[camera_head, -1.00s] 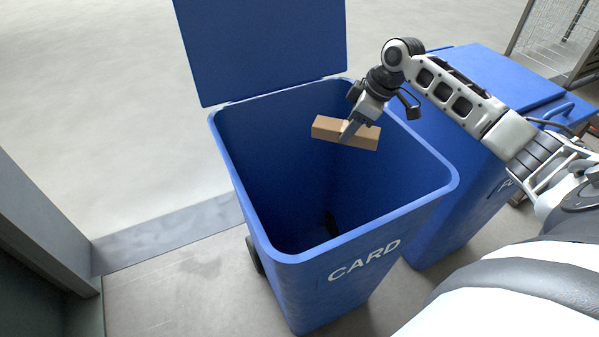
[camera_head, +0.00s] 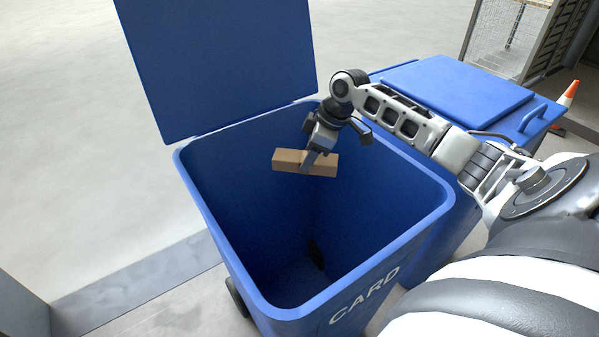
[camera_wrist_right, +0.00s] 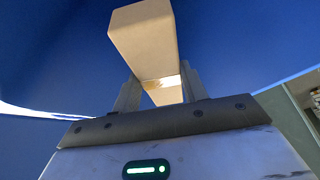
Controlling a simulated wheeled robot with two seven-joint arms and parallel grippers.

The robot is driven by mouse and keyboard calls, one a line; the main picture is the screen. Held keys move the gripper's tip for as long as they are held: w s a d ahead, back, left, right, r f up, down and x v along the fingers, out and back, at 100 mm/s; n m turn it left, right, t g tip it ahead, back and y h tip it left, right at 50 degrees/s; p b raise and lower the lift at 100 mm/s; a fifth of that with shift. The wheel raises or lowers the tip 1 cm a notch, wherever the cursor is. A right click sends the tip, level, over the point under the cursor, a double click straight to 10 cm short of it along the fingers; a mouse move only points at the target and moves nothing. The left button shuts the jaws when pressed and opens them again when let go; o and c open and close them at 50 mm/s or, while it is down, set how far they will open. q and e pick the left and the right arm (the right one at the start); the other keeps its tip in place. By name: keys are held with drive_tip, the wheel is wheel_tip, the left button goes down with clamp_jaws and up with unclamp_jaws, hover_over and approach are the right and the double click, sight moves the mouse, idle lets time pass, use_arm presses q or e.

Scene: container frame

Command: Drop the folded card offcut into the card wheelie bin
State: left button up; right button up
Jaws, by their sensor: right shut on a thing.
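The folded card offcut (camera_head: 289,159) is a brown, box-shaped piece. My right gripper (camera_head: 307,166) is shut on it near its middle and holds it inside the mouth of the blue card wheelie bin (camera_head: 318,298), clear of the walls. In the right wrist view the offcut (camera_wrist_right: 143,38) sits between the two fingers (camera_wrist_right: 158,92), with blue behind it. The bin is marked CARD and its lid (camera_head: 222,60) stands open at the back. A small dark patch shows low inside the bin; I cannot tell what it is. My left gripper is out of view.
A second blue bin (camera_head: 455,88) with its lid shut stands close on the right. A wire cage (camera_head: 500,40) and an orange and white cone (camera_head: 568,93) are beyond it. Open floor (camera_head: 80,150) lies to the left.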

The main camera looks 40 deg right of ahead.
drive_tip(key=o, duration=1)
drive_tip(key=shift+o, duration=0.2)
drive_tip(key=shift+r, duration=0.1)
drive_tip(key=v, duration=1.5)
drive_tip(key=shift+s+r, duration=0.2)
drive_tip(key=shift+r, duration=0.15)
